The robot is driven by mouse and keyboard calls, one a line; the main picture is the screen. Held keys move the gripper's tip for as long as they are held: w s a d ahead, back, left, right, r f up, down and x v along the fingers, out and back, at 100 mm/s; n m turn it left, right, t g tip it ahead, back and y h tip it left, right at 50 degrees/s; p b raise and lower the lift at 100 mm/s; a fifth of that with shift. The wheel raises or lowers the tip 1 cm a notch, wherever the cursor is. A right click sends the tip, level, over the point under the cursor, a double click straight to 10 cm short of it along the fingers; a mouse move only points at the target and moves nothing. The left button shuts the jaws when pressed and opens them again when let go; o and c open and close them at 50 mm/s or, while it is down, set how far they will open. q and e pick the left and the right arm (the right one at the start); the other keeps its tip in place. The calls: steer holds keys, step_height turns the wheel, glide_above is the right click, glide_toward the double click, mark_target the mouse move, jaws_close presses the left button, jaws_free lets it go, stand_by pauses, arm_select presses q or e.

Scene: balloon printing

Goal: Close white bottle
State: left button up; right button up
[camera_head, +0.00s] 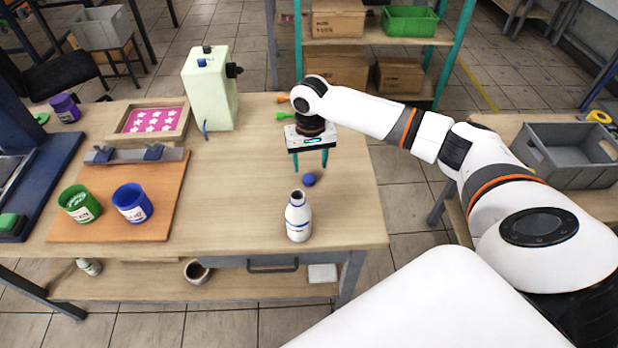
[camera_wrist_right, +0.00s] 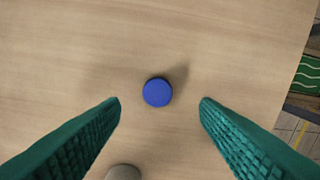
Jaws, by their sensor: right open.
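The white bottle (camera_head: 298,217) stands upright on the table near its front edge, with blue bands and no cap on its grey top. A round blue cap (camera_head: 309,179) lies on the table just behind the bottle. It also shows in the right wrist view (camera_wrist_right: 157,92), near the middle. My right gripper (camera_head: 310,166) has green fingers, is open and empty, and points down above the table behind the cap. In the wrist view the cap lies between and ahead of the fingertips (camera_wrist_right: 160,101). A grey round shape at the bottom of that view may be the bottle top. My left gripper is not in view.
A green cup (camera_head: 80,204) and a blue cup (camera_head: 133,203) stand on an orange board (camera_head: 165,208) at left. A pale green box (camera_head: 209,90) and a pink star tray (camera_head: 152,121) are behind. Green and orange tools lie behind my right gripper. The table middle is clear.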

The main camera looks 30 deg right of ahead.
mark_target(309, 177)
steer(key=shift+w+a+f, duration=0.1)
steer(key=shift+f, duration=2.55)
steer(key=shift+c, duration=0.4)
steer(key=c, duration=1)
